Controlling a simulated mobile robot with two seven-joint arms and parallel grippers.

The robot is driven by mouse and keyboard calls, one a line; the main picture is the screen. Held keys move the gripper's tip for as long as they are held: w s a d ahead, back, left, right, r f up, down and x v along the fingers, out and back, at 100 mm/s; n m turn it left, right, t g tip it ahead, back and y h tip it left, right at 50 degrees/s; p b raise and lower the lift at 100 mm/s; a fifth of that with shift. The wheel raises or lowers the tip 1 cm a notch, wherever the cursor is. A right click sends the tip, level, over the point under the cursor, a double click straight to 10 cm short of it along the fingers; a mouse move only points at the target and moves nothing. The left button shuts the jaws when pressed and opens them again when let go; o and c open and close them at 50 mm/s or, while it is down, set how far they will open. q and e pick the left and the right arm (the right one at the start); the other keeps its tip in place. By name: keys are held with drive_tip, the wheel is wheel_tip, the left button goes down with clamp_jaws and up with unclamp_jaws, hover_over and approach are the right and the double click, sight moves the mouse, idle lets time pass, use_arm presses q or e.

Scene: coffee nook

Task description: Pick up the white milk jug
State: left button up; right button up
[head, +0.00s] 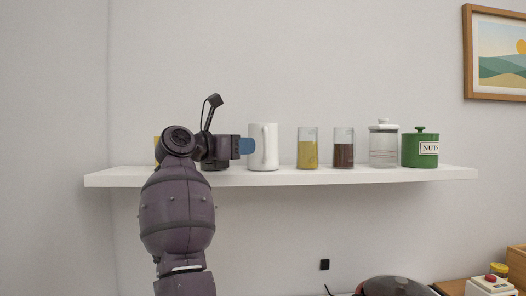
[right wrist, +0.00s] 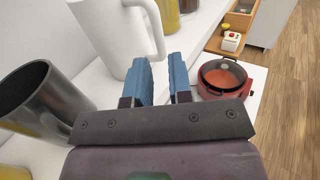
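The white milk jug (head: 263,150) stands upright on the white shelf (head: 330,178), left of the jars. In the right wrist view the jug (right wrist: 112,42) is just ahead of my fingers, its handle facing the gap side. My right gripper (head: 247,146) is at the jug's left in the head view, level with its middle. In the right wrist view my right gripper (right wrist: 160,62) has its two blue fingers apart with nothing between them. I cannot tell if the left finger touches the jug. My left gripper is out of view.
Glass jars with yellow (head: 308,154) and brown (head: 343,155) contents, a pale lidded jar (head: 383,146) and a green nut jar (head: 420,150) stand to the right. A dark metal cup (right wrist: 42,100) is close beside my gripper. A red pot (right wrist: 226,78) is below the shelf.

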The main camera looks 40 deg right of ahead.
drive_tip(key=d, duration=0.9)
drive_tip(key=shift+w+r, duration=0.15)
drive_tip(key=shift+w, duration=0.1)
clamp_jaws()
